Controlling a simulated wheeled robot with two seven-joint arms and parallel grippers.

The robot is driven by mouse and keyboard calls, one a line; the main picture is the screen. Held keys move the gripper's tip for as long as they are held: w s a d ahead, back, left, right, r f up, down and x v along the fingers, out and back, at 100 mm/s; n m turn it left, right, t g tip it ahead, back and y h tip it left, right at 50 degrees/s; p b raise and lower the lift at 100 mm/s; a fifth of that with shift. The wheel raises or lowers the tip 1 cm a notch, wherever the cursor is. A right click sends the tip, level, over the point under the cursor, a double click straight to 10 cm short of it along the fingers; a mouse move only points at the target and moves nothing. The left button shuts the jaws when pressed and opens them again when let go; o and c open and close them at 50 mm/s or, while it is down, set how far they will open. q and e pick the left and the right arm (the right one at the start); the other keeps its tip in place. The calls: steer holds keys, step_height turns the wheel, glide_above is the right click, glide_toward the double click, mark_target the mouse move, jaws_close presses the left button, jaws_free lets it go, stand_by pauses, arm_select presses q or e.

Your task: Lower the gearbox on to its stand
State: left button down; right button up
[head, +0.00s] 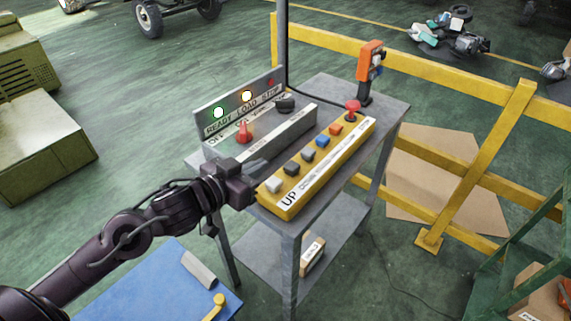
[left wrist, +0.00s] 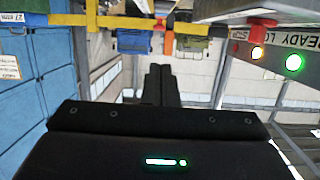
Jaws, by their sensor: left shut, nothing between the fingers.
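A yellow push-button box (head: 318,168) marked UP lies on a grey bench, with a row of white, dark, blue and orange buttons and a red mushroom button (head: 352,108) at its far end. My left gripper (head: 256,167) is shut and empty. It is at the bench's near left edge, close to the box's UP end and the grey control panel; I cannot tell if it touches either. Its closed fingers also show in the left wrist view (left wrist: 160,86). I cannot make out the gearbox or its stand. My right gripper is out of view.
The control panel (head: 285,135) has a red knob and a dark knob. The sign behind (head: 238,112) shows READY and LOAD lamps lit, STOP dim. An orange pendant (head: 369,65) stands at the bench's back corner. Yellow railing (head: 470,90) runs behind. A blue surface (head: 160,285) is below my arm.

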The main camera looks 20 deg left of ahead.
arm_select(q)
steer(key=p, duration=0.2)
glide_above(292, 167)
steer(key=s+a, duration=0.1)
steer(key=s, duration=0.1)
step_height(292, 167, down, 2)
step_height(292, 167, down, 3)
steer(key=shift+w+r, duration=0.1)
steer(key=shift+w, duration=0.05)
steer(key=shift+f, duration=0.8)
steer(key=shift+f, duration=0.1)
